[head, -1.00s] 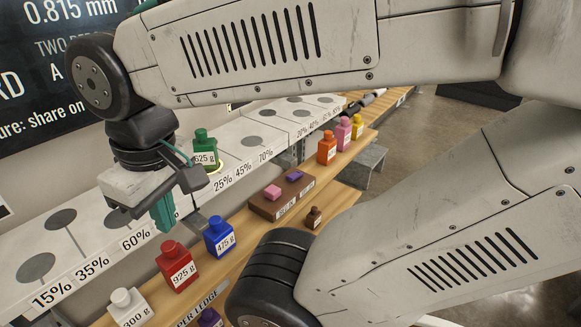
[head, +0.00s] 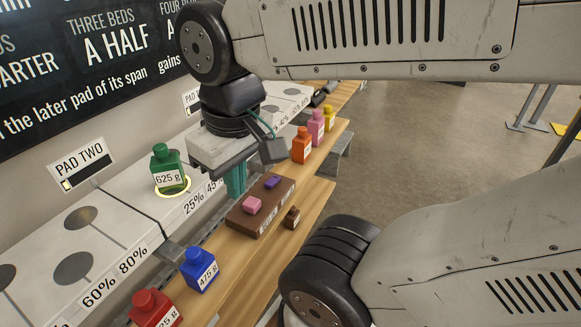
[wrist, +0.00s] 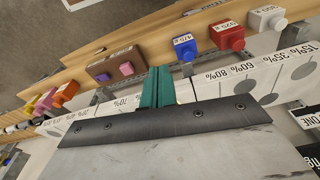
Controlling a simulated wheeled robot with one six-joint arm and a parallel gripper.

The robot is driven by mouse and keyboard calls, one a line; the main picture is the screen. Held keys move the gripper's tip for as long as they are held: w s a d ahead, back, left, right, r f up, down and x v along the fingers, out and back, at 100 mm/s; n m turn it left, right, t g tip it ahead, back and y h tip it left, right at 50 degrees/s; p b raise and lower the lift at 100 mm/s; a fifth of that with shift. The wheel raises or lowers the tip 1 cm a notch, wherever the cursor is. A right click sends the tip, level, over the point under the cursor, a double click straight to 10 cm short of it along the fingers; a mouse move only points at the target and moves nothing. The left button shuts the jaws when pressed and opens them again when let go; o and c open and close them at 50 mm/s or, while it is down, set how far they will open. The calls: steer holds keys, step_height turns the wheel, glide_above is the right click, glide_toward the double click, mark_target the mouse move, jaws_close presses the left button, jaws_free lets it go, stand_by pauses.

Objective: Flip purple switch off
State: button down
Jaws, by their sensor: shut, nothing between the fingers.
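The purple switch (head: 272,182) is a small rocker on the far end of a brown block (head: 262,221) on the wooden ledge. A pink switch (head: 252,204) sits nearer on the same block. In the wrist view the purple switch (wrist: 102,77) and the pink switch (wrist: 126,68) show left of the fingers. My gripper (head: 237,180) has teal fingers, shut and empty, pointing down just behind and left of the block in the head view. Its fingers (wrist: 157,88) show closed together in the wrist view. I cannot tell which way the purple switch is tipped.
A green bottle (head: 168,170) stands on a lit pad of the white bench, left of my gripper. Blue (head: 199,270) and red (head: 155,309) bottles stand nearer on the ledge. Orange (head: 302,146), pink and yellow bottles stand farther along.

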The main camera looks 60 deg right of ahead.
steer(key=m+g+y, duration=0.2)
steer(key=m, duration=1.4)
glide_above(271, 182)
steer(key=d, duration=0.3)
step_height(271, 182, down, 7)
steer(key=shift+w+f, duration=0.2)
steer(key=shift+w, duration=0.1)
steer(key=shift+f, duration=0.1)
steer(key=a+f, duration=0.1)
steer(key=f, duration=0.8)
steer(key=a+f, duration=0.1)
steer(key=f, duration=0.3)
steer(key=shift+s+a+f, duration=0.2)
steer(key=shift+a+f, duration=0.05)
steer(key=shift+a, duration=0.1)
steer(key=shift+d, duration=0.1)
